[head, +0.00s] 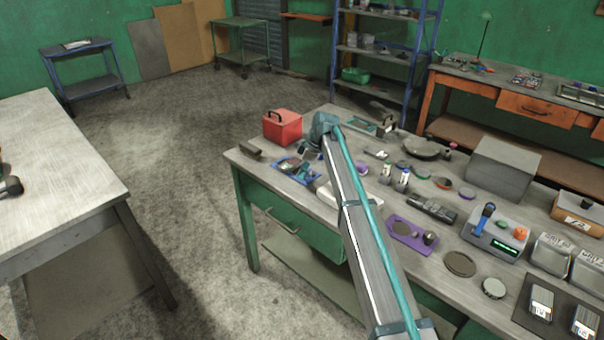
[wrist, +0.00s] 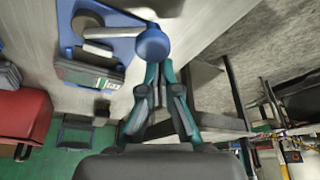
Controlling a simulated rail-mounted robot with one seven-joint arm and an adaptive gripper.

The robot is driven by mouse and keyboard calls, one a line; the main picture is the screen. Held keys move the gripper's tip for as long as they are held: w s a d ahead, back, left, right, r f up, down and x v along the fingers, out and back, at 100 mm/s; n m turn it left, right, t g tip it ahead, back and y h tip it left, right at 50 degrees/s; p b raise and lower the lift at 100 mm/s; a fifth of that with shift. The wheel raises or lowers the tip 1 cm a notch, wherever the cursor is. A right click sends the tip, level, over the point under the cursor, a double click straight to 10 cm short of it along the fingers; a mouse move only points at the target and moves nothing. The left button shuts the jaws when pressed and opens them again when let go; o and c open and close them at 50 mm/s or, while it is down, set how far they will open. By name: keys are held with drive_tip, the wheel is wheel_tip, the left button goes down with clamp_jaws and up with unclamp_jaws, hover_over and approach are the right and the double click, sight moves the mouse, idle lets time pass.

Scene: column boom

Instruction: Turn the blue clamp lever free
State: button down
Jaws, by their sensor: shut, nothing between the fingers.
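The blue clamp lever shows in the wrist view as a round blue knob (wrist: 152,44) on the end of a pale metal bar (wrist: 112,32). The bar lies over a blue base plate (wrist: 92,12). In the head view the blue base plate (head: 290,166) lies near the left end of the green-framed workbench, partly hidden by my arm. My gripper (wrist: 158,68) is shut and empty, with its fingertips right at the edge of the knob. I cannot tell whether they touch it. In the head view my gripper (head: 304,150) hangs over the plate and is small.
A red box (head: 283,127) stands close behind the plate, and a small dark block (head: 251,149) lies at the bench corner. A grey device with a blue lever (head: 485,218) stands farther right. Several small parts crowd the bench. Open floor lies to the left.

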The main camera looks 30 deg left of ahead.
drive_tip(key=s+a, duration=0.2)
drive_tip(key=a, duration=0.1)
drive_tip(key=shift+s+a+r, duration=0.2)
drive_tip(key=shift+r, duration=0.2)
drive_tip(key=w+b+v, duration=0.1)
drive_tip(key=b+v, duration=0.1)
drive_tip(key=v, duration=0.8)
drive_tip(key=shift+a+f, duration=0.1)
drive_tip(key=shift+s+f, duration=0.1)
